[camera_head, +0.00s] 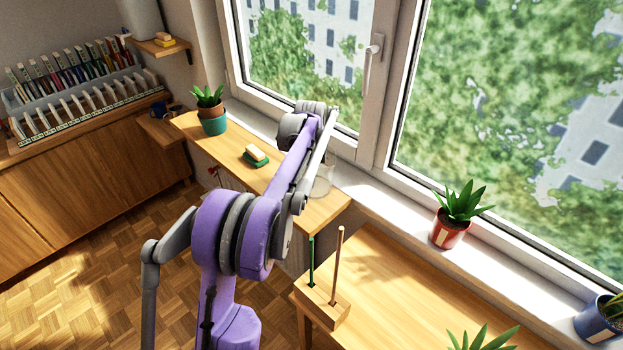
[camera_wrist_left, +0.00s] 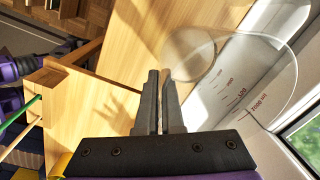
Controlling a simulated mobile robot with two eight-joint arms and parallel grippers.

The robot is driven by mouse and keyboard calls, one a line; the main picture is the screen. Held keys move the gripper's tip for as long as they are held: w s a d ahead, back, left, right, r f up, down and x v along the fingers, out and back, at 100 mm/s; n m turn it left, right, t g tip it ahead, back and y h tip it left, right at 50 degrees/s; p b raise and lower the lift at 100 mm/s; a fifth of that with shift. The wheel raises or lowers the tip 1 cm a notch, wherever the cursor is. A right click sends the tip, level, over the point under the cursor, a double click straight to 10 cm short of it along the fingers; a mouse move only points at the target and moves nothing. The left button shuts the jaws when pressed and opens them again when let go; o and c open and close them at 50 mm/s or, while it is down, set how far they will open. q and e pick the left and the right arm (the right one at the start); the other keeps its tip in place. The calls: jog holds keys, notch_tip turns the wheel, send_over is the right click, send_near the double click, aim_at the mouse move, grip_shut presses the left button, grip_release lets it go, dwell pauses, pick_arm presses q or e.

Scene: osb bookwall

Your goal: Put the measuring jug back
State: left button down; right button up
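The measuring jug (camera_head: 323,181) is clear glass with red markings. In the head view it is at the near end of the narrow wooden counter by the window, partly hidden behind my purple left arm. In the left wrist view the jug (camera_wrist_left: 262,82) fills the right side, its round base toward the top. My left gripper (camera_wrist_left: 160,75) has its two dark fingers close together at the jug's near side. They look shut on its handle or edge, but the contact is hard to see through the clear glass. I cannot tell whether the base touches the counter. My right gripper is not in view.
A wooden block with upright sticks (camera_head: 322,308) stands on the near table (camera_head: 400,285). A sponge (camera_head: 256,153) and a potted plant (camera_head: 211,115) are on the counter (camera_head: 312,212). A red pot (camera_head: 449,233) stands on the windowsill. A rack (camera_head: 75,82) is at far left.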

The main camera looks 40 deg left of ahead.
pick_arm(q)
jog(key=shift+f, duration=0.2)
jog(key=c, duration=1.1)
grip_release()
jog(key=shift+r, duration=0.1)
jog(key=shift+o, duration=0.2)
jog(key=shift+r, duration=0.15)
notch_tip(320, 180, up, 12)
jog(key=shift+s+d+p, duration=0.15)
jog(key=shift+s+p, duration=0.2)
jog(key=shift+p, duration=0.1)
